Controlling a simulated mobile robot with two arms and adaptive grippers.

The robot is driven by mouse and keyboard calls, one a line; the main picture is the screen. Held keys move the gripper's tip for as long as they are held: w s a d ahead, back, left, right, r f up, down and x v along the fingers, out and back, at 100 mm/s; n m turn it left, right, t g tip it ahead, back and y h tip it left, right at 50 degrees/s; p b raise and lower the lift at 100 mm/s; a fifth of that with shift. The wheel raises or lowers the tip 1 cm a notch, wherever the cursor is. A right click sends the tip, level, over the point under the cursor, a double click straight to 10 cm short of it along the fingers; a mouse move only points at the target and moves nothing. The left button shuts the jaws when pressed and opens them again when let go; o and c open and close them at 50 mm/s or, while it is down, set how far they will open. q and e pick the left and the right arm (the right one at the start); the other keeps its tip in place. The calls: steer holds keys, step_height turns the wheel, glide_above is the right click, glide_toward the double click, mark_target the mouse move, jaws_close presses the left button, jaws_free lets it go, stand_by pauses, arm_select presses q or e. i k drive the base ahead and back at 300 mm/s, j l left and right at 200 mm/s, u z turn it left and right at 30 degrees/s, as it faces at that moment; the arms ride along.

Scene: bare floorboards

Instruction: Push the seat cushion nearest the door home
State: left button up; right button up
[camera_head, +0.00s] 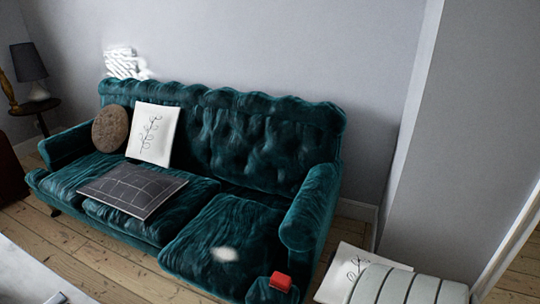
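A teal tufted velvet sofa (270,135) stands against the grey wall. Its right seat cushion (235,225), on the side of the doorway, juts out forward past the front of the cushions beside it. A dark gap shows between its back edge and the sofa's backrest. A small pale patch lies on top of this cushion. The left seat cushions (70,178) sit further back, partly covered by a dark grid-patterned cushion (131,190).
A red object (281,281) sits on a small teal piece beside the right cushion's front. A white patterned pillow (348,262) and a pale ribbed rounded object (405,287) are at lower right. A light tabletop (30,278) is at lower left. Bare floorboards (90,255) lie between.

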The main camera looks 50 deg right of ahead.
mark_target(228, 252)
steer(key=z, duration=1.45)
